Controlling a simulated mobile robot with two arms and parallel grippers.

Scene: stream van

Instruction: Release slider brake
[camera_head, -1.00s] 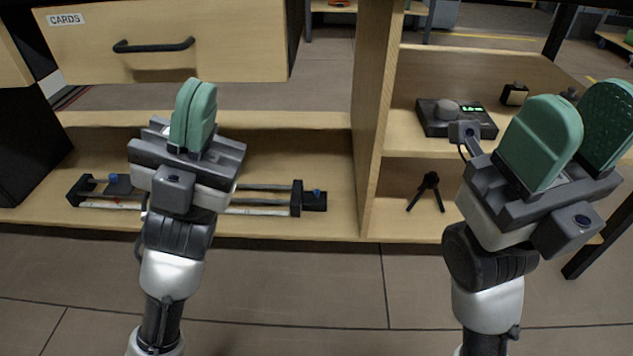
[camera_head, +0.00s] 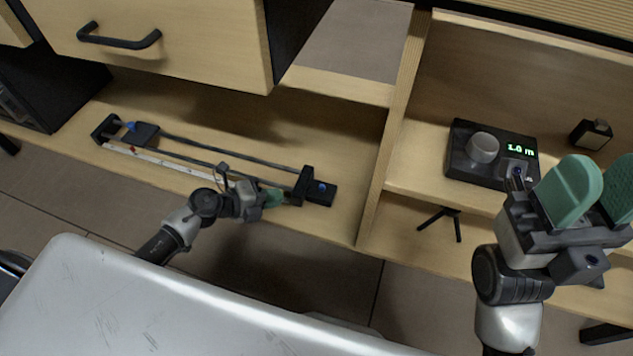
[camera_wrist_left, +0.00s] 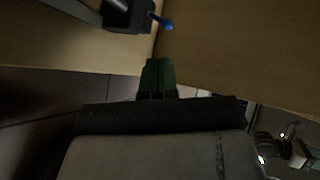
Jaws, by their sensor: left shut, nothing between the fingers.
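The slider (camera_head: 225,155) lies on the low wooden shelf, with two dark rails between black end blocks. Its carriage (camera_head: 142,134) is near the left end, with a blue knob (camera_head: 131,126) beside it. I cannot tell which knob is the brake. My left gripper (camera_head: 274,198) is shut and empty, just left of the right end block at the slider's front side. In the left wrist view its green fingers (camera_wrist_left: 157,75) point towards a blue-tipped lever (camera_wrist_left: 167,25), apart from it. My right gripper (camera_head: 598,190) is open and empty.
A dark control box (camera_head: 490,155) with a grey knob and lit display stands on the right shelf. A small tripod (camera_head: 445,222) is below it. A wooden divider (camera_head: 395,130) separates the bays. A drawer (camera_head: 160,40) overhangs the slider.

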